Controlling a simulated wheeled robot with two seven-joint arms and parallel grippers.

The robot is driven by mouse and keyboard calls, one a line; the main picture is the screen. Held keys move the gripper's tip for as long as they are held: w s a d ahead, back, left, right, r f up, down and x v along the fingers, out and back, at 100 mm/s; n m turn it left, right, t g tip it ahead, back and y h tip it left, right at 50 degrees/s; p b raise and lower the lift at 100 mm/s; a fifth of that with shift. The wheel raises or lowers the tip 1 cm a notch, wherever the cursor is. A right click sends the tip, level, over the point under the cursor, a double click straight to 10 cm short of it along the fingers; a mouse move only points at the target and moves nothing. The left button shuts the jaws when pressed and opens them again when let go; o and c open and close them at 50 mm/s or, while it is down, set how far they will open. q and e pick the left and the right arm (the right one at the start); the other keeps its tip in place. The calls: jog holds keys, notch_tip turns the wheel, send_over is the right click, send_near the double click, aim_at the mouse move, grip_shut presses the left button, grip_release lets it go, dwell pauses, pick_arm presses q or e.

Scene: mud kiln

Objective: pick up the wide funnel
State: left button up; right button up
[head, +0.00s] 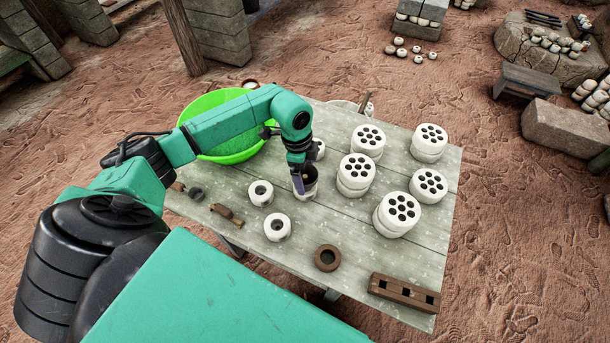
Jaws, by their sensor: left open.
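My left gripper (298,183) is over the wooden table (340,220), pointing down, with its jaws open. It is at a small pale, round, hollow piece (309,190) with a dark opening, partly hidden by the fingers. I cannot tell whether the fingers touch it. This piece may be the wide funnel, but its shape is too covered to be sure. Similar small white pieces with a centre hole stand nearby: one to the left (260,194), one nearer (277,228) and one behind the gripper (319,149). My right gripper is not in view.
A green basin (236,157) sits behind my left arm. Several white cylinders with holes (397,213) fill the table's right side. A brown ring (327,258) and a wooden block with square holes (404,292) lie near the front. Small tools (227,214) lie at left.

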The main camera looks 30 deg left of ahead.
pick_arm(q)
jog(key=shift+f, duration=0.3)
jog(key=c, duration=0.6)
jog(key=shift+c, duration=0.2)
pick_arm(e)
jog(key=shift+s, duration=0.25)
